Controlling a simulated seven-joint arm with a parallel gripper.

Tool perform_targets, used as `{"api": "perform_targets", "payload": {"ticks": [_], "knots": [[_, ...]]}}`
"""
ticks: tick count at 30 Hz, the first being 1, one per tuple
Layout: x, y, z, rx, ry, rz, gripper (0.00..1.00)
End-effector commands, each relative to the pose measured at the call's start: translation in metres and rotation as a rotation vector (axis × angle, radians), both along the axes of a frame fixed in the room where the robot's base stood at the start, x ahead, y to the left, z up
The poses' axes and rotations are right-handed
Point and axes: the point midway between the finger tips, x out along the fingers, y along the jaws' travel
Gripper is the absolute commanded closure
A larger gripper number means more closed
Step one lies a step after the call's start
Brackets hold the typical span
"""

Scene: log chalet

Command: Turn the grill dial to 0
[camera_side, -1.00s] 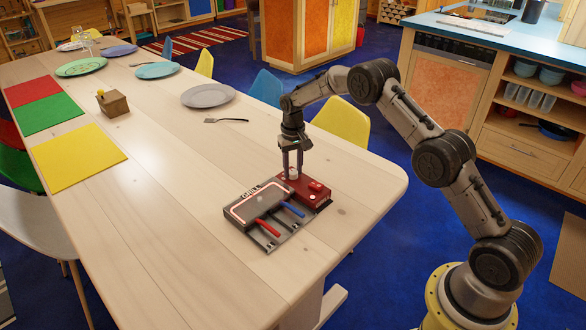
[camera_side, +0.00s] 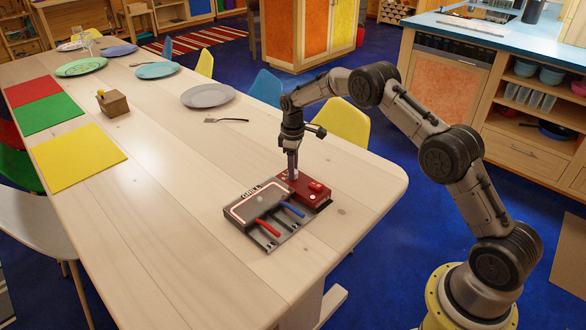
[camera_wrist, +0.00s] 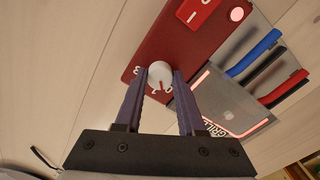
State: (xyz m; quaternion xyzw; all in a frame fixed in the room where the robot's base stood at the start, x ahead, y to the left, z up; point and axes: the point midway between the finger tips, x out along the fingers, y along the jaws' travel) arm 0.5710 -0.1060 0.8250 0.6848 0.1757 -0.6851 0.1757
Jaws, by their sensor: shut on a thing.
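The grill (camera_side: 258,203) lies on the table, with its red control box (camera_side: 308,190) at its upper right. In the wrist view, the white dial (camera_wrist: 160,72) sits on the red box (camera_wrist: 150,50), with a red mark on its face and white digits around it. I cannot surely read which digit the mark points at. My gripper (camera_wrist: 160,76) points down with one finger on each side of the dial, shut on it. In the side view, my gripper (camera_side: 292,170) largely hides the dial.
A red rocker switch (camera_wrist: 195,12) and a pinkish lamp (camera_wrist: 237,14) share the box. Red (camera_side: 268,227) and blue (camera_side: 292,209) handles lie by the grill plate. A fork (camera_side: 226,120) and grey plate (camera_side: 208,95) lie farther back. The table's near left is bare.

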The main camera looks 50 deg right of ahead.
Motion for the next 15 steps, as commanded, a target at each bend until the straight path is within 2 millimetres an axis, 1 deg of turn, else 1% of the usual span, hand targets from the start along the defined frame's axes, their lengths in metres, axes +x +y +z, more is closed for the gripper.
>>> {"api": "perform_targets", "payload": {"ticks": [6,15], "knots": [[0.0004,-0.0003,0.0018,0.0,-0.001,0.148,1.0],[0.0003,-0.0003,0.0017,0.0,-0.001,0.259,1.0]]}}
